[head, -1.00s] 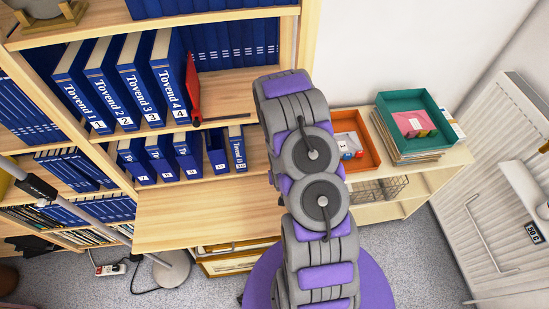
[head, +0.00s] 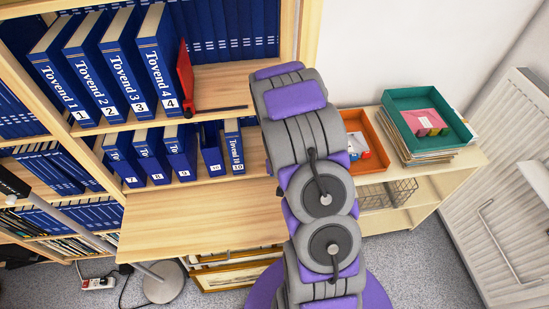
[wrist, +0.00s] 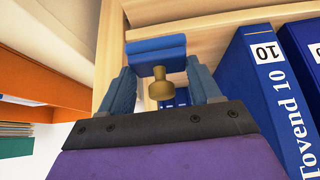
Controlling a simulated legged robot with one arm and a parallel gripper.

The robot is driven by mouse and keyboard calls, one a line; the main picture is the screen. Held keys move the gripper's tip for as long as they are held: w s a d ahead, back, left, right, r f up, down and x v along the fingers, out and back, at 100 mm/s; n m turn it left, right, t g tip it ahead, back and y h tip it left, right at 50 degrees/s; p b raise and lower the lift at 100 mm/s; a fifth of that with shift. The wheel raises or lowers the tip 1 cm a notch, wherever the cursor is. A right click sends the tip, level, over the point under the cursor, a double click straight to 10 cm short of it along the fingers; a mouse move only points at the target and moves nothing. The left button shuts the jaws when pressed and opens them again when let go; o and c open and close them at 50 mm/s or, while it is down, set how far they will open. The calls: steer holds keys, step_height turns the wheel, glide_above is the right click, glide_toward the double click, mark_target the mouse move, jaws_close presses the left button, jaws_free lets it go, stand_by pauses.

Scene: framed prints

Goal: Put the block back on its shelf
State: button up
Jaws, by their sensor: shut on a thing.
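In the wrist view my gripper (wrist: 160,82) is shut on a blue block (wrist: 156,47) with a brass knob (wrist: 160,88) on the side facing the camera. The block sits at the fingertips, in front of pale wood shelving. The blue binder Tovend 10 (wrist: 268,75) stands just right of the gripper in that view, apart from it. In the head view my raised arm hides the gripper and the block. The wooden shelf (head: 250,165) holding the lower binders runs behind my arm. Whether the block touches the wood cannot be told.
Large Tovend binders (head: 110,65) and a red object (head: 186,80) stand on the shelf above. A bare wooden desk surface (head: 200,218) lies below. At right are an orange tray (head: 378,178), a teal tray (head: 466,136) and a radiator (head: 520,190). A lamp base (head: 165,283) stands on the floor.

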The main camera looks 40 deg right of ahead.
steer(key=w+d, duration=0.1)
steer(key=w, duration=0.1)
steer(key=w+d, duration=0.1)
steer(key=w, duration=0.2)
steer(key=w+d+f+b, duration=0.1)
steer(key=w, duration=0.1)
steer(key=shift+w+d, duration=0.15)
steer(key=shift+d, duration=0.15)
step_height(320, 180, down, 3)
steer(key=shift+f+b, duration=0.15)
steer(key=shift+b, duration=0.4)
steer(key=o, duration=0.8)
steer(key=shift+c, duration=0.2)
